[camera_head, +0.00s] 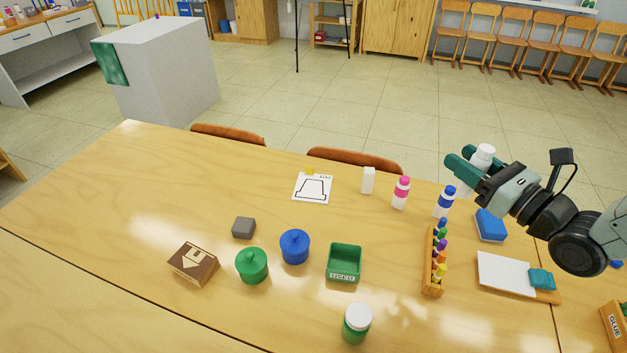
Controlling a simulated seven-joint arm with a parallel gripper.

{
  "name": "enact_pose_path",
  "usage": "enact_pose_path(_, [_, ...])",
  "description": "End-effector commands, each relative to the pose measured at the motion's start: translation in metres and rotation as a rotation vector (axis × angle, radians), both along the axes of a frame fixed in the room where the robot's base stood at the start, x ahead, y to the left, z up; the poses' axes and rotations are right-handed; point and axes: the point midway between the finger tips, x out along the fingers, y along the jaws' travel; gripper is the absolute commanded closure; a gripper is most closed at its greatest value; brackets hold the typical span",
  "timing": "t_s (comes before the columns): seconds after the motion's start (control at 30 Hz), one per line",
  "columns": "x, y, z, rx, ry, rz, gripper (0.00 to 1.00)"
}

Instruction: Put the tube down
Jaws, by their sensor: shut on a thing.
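My gripper (464,166) is at the upper right of the head view, with teal fingers. It is shut on a white tube (483,156), which is held tilted above the far right part of the table. The tube's rounded top shows above the fingers, and the fingers hide part of its body. A tube with a blue cap (446,202) and a tube with a pink cap (401,192) stand upright on the table (120,200), to the lower left of my gripper. A sheet with a black outline (313,188) lies farther left.
A white block (368,180), green "USED" tray (345,263), blue pot (295,246), green pot (252,265), grey block (244,228), arrow-marked box (194,263) and green jar (357,323) stand about. A marker rack (431,282), blue sponge (491,226) and white pad (503,274) are below my arm. The left tabletop is clear.

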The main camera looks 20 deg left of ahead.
Motion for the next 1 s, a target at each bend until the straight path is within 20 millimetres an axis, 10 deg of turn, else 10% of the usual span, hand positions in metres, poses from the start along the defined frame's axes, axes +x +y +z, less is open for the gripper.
enact_pose_path(0.23, [0.035, 0.013, 0.053, -0.016, 0.0, 0.065, 0.9])
enact_pose_path(0.47, [0.081, 0.057, 0.051, -0.006, -0.002, 0.105, 0.9])
enact_pose_path(1.0, [0.154, 0.262, -0.072, 0.006, 0.003, 0.169, 0.9])
